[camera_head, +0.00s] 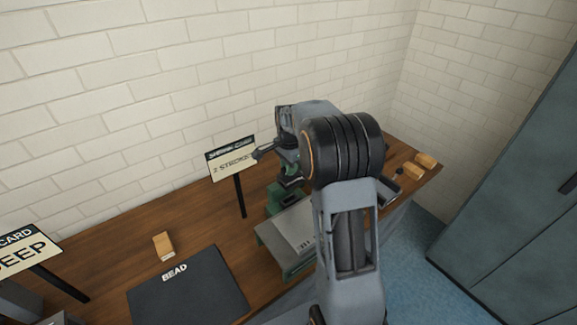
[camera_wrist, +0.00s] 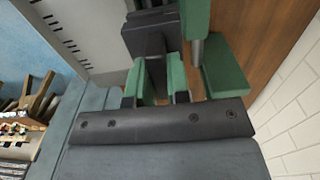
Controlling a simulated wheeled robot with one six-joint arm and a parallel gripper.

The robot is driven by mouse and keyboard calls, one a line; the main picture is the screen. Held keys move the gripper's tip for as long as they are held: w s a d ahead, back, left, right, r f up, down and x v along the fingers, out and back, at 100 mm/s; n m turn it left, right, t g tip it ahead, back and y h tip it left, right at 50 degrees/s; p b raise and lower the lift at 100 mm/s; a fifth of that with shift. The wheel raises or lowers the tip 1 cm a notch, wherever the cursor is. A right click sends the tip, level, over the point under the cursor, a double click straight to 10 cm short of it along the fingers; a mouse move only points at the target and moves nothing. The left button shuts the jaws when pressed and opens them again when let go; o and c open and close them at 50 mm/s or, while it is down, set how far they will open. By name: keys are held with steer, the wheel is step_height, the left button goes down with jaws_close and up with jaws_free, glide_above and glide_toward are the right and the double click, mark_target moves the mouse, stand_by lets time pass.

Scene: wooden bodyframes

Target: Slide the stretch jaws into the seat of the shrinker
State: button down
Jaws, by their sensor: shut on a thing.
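The green shrinker (camera_head: 278,198) stands on the wooden bench, partly hidden behind my arm in the head view. Its green body also shows in the wrist view (camera_wrist: 225,68). My gripper (camera_wrist: 156,98) is directly at the shrinker, shut on a dark blocky piece, which appears to be the stretch jaws (camera_wrist: 150,42). In the wrist view the piece extends ahead of the fingers, between green parts of the shrinker. Whether it touches or sits in the seat cannot be told. In the head view my arm hides most of the contact area.
A stroke card (camera_head: 233,160) stands on a post left of the shrinker. A dark BEAD mat (camera_head: 190,290) and a wooden block (camera_head: 163,246) lie further left. Two wooden blocks (camera_head: 426,160) lie at the bench's right end. A brick wall (camera_head: 110,90) is behind; a teal cabinet (camera_head: 515,180) stands right.

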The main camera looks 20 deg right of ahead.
mark_target(289, 185)
steer(key=shift+f+b, duration=1.55)
steer(key=shift+f, duration=0.8)
steer(key=shift+f+b, duration=1.05)
steer(key=shift+f, duration=0.7)
stand_by(0.6)
steer(key=c, duration=1.1)
jaws_free()
steer(key=shift+o, duration=0.5)
steer(key=shift+f, duration=0.1)
steer(key=shift+s, duration=0.1)
step_height(289, 185, up, 14)
steer(key=shift+f, duration=0.1)
